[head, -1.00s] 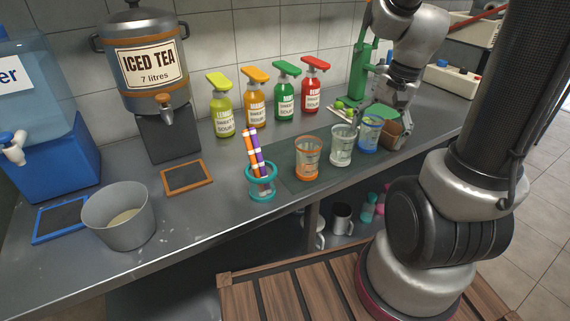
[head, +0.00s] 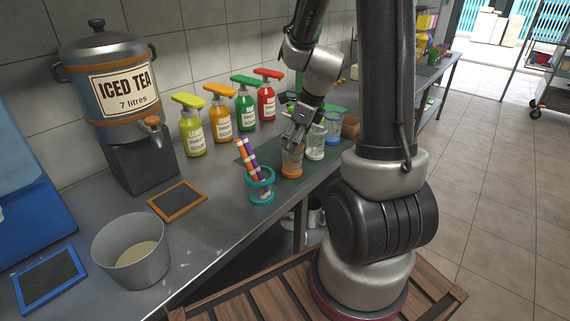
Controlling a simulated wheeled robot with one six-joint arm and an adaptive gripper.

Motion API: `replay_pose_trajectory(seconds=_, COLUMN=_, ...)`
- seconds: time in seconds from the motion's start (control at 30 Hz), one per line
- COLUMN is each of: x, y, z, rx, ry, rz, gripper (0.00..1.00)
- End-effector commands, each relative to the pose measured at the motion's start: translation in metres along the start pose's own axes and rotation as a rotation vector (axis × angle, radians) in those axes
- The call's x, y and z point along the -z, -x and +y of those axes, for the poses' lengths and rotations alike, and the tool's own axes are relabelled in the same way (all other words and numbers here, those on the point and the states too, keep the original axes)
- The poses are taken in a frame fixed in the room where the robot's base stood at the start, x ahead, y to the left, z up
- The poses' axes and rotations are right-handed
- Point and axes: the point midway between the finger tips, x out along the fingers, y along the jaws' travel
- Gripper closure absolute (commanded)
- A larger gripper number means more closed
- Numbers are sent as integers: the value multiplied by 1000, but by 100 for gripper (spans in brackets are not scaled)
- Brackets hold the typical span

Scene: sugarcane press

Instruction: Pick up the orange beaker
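The orange beaker (head: 291,168) is a clear cup with an orange base. It stands upright on the dark mat (head: 246,151) on the counter, first in a row of beakers. My gripper (head: 294,142) points down at the beaker's upper part, with its fingers overlapping the rim in the picture. The fingers hide the beaker's top. I cannot tell whether they are around it, touching it, or how far apart they are.
A clear beaker (head: 315,147) and a blue beaker (head: 333,127) stand close behind to the right. A teal holder (head: 260,190) with striped straws is at the front left. Several pump bottles (head: 221,122) line the wall.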

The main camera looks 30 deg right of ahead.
Motion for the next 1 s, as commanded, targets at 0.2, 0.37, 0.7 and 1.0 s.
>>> replay_pose_trajectory(seconds=0.2, x=-6, y=0, z=-10, rx=43, ry=-249, rz=-28, gripper=13)
replay_pose_trajectory(seconds=0.37, x=-7, y=0, z=-14, rx=56, ry=-364, rz=-37, gripper=13)
replay_pose_trajectory(seconds=0.7, x=-4, y=-33, z=-14, rx=52, ry=-404, rz=-35, gripper=13)
replay_pose_trajectory(seconds=1.0, x=0, y=-75, z=-15, rx=53, ry=-402, rz=-36, gripper=13)
